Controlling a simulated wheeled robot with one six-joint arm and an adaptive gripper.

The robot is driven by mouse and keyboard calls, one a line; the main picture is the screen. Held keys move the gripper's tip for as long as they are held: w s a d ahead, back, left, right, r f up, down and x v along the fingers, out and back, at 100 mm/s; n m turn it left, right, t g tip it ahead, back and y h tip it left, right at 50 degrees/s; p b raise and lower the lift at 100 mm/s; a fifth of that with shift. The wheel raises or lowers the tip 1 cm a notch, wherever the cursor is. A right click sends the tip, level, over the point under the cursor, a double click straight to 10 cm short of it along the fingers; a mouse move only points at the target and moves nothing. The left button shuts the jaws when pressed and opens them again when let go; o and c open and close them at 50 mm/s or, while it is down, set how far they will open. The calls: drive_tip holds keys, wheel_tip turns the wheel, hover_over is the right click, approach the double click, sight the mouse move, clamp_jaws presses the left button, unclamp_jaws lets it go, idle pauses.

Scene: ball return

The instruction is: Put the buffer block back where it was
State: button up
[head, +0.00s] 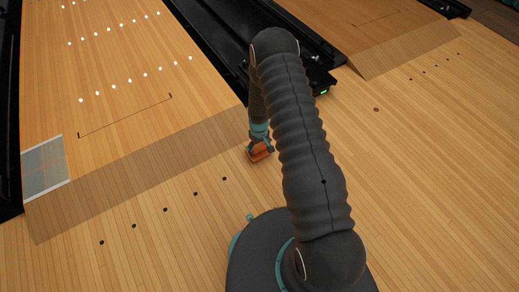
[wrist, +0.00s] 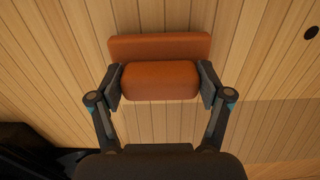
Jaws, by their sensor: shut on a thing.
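The buffer block (wrist: 160,46) is orange-brown, with a wide flat part and a narrower rounded part. In the wrist view, the two fingers of my gripper (wrist: 160,84) press on both ends of the rounded part. In the head view, my gripper (head: 260,142) points down with the block (head: 259,155) at its tip, by the front right corner of the left lane. The block is at or just above the wooden floor; I cannot tell if it touches. My arm partly hides the area to the right of it.
The left lane (head: 110,60) has a sloped front edge, with a grey patch (head: 45,168) at its left corner. A black unit with a green light (head: 323,92) stands between the lanes, behind my arm. The floor (head: 440,180) at the right is clear.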

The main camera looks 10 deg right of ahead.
drive_tip(key=shift+f, duration=0.45)
drive_tip(key=shift+f, duration=0.2)
drive_tip(key=o, duration=1.1)
drive_tip(key=shift+c, duration=0.2)
drive_tip(key=shift+r, duration=0.1)
